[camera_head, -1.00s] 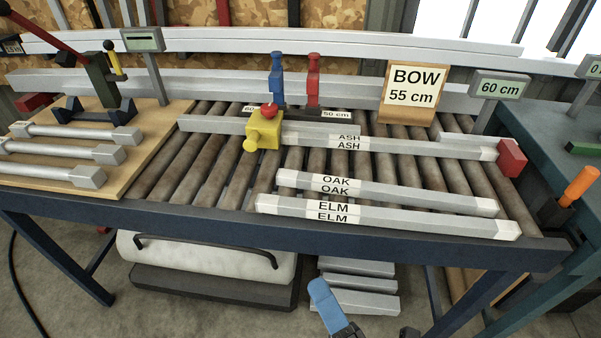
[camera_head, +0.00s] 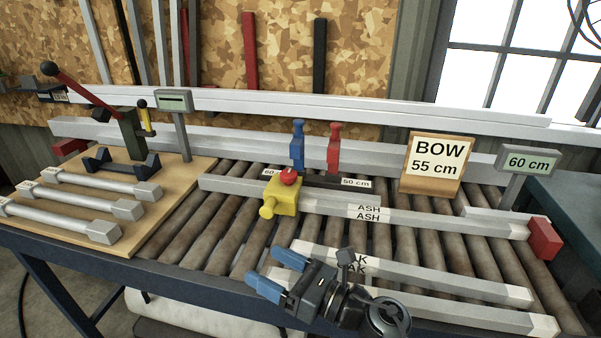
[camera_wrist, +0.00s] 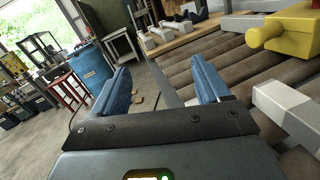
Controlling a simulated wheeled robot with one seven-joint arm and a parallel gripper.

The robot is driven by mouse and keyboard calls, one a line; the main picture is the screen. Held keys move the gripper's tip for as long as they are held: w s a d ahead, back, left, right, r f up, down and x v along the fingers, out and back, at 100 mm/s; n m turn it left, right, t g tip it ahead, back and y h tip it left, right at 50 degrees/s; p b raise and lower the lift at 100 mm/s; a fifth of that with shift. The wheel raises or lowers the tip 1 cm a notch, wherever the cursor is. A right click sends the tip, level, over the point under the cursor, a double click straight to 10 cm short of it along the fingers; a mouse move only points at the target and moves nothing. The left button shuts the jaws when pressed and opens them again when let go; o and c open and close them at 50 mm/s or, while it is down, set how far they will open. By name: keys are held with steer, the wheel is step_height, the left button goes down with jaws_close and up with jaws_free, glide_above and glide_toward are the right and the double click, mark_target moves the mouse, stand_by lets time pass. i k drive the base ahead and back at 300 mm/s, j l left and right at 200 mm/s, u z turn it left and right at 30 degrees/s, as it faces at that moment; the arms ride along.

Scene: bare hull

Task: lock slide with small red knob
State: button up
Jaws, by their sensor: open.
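The slide is a yellow block (camera_head: 285,196) on a grey rail (camera_head: 330,200) above the rollers. The small red knob (camera_head: 288,176) sits on top of it. A larger yellow knob (camera_head: 267,208) sticks out of its front. My gripper (camera_head: 268,269) is open and empty, in front of and below the slide, apart from it. In the wrist view the two blue fingers of my gripper (camera_wrist: 160,88) are spread wide.
Grey bars marked ASH (camera_head: 415,220) and OAK (camera_head: 420,272) lie on the rollers (camera_head: 215,215); my gripper hides part of the labels. A BOW 55 cm sign (camera_head: 436,162) stands right.

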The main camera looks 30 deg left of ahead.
mark_target(288, 175)
steer(key=i, duration=0.85)
